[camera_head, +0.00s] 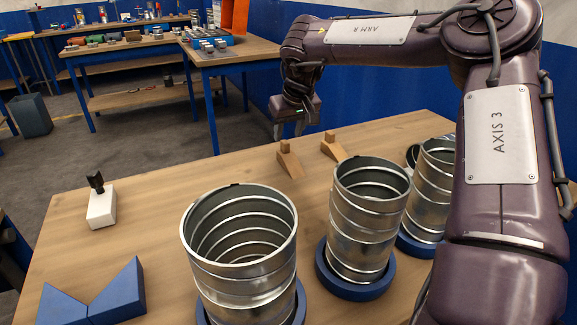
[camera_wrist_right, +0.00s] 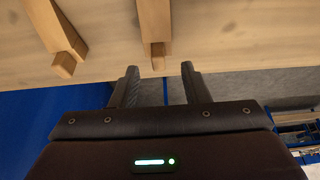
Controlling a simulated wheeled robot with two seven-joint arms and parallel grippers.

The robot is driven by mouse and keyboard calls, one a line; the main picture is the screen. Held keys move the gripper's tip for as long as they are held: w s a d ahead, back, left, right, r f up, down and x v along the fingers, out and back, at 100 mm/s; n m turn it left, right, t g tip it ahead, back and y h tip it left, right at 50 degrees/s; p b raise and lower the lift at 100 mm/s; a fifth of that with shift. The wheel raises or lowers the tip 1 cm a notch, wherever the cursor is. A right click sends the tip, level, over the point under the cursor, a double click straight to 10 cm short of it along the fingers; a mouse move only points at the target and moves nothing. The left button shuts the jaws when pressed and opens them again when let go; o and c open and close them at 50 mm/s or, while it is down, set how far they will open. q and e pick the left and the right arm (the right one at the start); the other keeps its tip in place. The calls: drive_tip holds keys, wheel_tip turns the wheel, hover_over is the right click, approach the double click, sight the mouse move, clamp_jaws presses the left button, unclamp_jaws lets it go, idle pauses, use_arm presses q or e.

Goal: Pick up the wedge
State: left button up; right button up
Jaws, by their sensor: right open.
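Two light wooden wedges, each with a small block-like knob, lie on the wooden table: a left one (camera_head: 289,161) and a right one (camera_head: 333,148). My right gripper (camera_head: 288,131) is open and empty, above and behind the left wedge in the head view. In the right wrist view one wedge (camera_wrist_right: 155,25) lies ahead of the open jaws (camera_wrist_right: 159,72), roughly in line with the gap between them. The other wedge (camera_wrist_right: 55,30) lies to the left. Neither is touched. My left gripper is out of view.
Three spiral metal ducts stand in blue rings: one front (camera_head: 240,250), one middle (camera_head: 368,215), one right (camera_head: 436,175), partly behind my right arm. A white block (camera_head: 101,208) with a black piece and blue V-shaped blocks (camera_head: 118,293) are at left. The table's left-middle is clear.

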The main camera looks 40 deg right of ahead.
sight(287, 146)
drive_tip(key=x, duration=0.3)
drive_tip(key=s+x, duration=0.1)
drive_tip(key=x, duration=0.1)
drive_tip(key=shift+w+d+f+p, duration=0.1)
drive_tip(key=shift+w+f+p, duration=0.05)
drive_tip(key=shift+f+p, duration=0.3)
drive_tip(key=shift+w+f, duration=0.25)
drive_tip(key=shift+f, duration=0.15)
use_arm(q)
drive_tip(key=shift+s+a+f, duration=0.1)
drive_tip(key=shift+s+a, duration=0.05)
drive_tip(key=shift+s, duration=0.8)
use_arm(e)
drive_tip(key=shift+r, duration=0.1)
drive_tip(key=c, duration=0.7)
drive_tip(key=shift+o, duration=0.2)
